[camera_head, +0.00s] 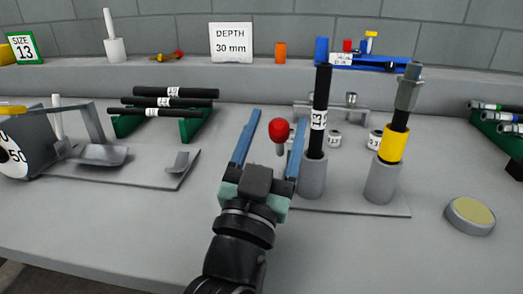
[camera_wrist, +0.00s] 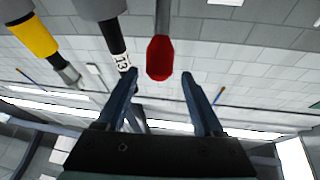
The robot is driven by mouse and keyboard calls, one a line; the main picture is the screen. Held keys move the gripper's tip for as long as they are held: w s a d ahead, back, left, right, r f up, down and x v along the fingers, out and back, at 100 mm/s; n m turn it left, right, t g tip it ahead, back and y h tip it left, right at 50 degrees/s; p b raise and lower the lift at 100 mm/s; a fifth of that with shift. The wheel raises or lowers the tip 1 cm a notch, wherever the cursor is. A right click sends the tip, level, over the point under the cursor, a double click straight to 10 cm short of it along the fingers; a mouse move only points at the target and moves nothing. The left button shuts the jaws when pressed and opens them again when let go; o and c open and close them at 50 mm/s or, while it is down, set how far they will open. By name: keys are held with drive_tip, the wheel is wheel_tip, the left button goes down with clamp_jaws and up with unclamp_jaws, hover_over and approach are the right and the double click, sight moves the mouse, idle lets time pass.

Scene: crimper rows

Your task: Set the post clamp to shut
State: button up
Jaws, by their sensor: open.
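A red knob (camera_head: 279,131) tops a short grey lever beside the left grey post (camera_head: 313,178); this looks like the post clamp's handle. The knob also shows in the wrist view (camera_wrist: 159,58) on its stem. The lever stands roughly upright; its base is hidden behind my gripper. A black rod with a white label (camera_head: 318,118) stands upright in the left post. My gripper (camera_head: 275,121) is open, its blue fingers on either side of the knob in the picture. In the wrist view, the knob appears between the fingertips (camera_wrist: 159,78), without visible contact.
The right post (camera_head: 383,182) holds a black rod with a yellow collar (camera_head: 394,144) and grey tip. A round button-like disc (camera_head: 470,215) lies at right. A scale-like device (camera_head: 90,155) and rods on a green rack (camera_head: 190,130) are at left. The front bench is clear.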

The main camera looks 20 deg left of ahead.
drive_tip(key=s+d, duration=0.1)
drive_tip(key=s, duration=0.7)
